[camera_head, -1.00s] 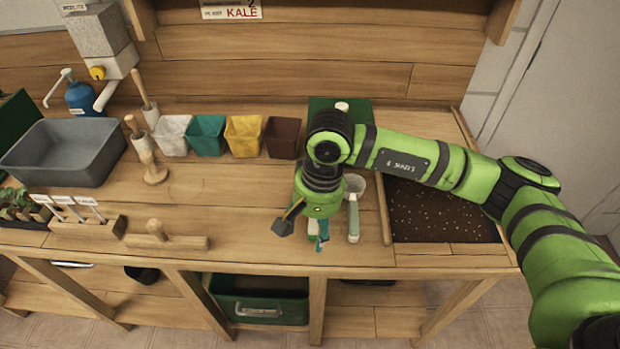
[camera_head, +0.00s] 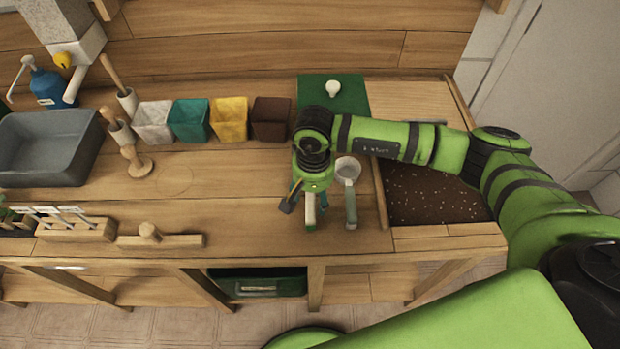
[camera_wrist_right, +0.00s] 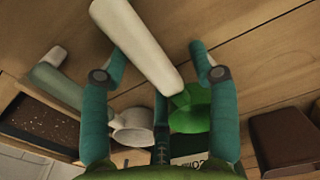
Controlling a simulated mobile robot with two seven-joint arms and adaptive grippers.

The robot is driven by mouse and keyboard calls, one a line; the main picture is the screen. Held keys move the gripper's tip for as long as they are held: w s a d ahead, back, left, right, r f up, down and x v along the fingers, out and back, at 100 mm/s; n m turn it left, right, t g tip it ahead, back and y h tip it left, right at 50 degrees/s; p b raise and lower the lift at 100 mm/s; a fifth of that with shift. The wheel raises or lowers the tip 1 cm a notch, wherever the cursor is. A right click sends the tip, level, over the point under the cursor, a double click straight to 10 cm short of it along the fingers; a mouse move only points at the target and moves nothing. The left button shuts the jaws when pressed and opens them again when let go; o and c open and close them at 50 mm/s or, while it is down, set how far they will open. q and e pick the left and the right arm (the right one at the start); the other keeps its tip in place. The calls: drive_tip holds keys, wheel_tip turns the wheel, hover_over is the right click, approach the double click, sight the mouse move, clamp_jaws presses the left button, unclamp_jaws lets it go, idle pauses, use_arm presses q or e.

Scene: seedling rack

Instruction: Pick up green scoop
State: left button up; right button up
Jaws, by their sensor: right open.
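The green scoop has a pale handle and a green head. In the head view its handle (camera_head: 310,208) sticks out below my right gripper, toward the bench's front edge, and the arm hides its head. In the right wrist view the scoop's handle (camera_wrist_right: 140,48) runs between the fingers, with the green head (camera_wrist_right: 192,112) beyond it. My right gripper (camera_head: 309,194) points down over the scoop. In the wrist view the right gripper (camera_wrist_right: 157,62) is open, with a finger on either side of the handle and visible gaps. My left gripper is not in view.
A sieve-like scoop with a pale green handle (camera_head: 351,207) lies close to the right. A soil tray (camera_head: 435,195) is further right. Several coloured pots, including a brown pot (camera_head: 270,119), stand behind. A wooden tamper (camera_head: 160,238) lies left, with clear bench between.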

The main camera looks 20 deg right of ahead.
drive_tip(key=c, duration=0.7)
clamp_jaws()
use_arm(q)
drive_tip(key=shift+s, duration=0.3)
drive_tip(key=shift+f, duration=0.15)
use_arm(e)
drive_tip(key=shift+r, duration=0.15)
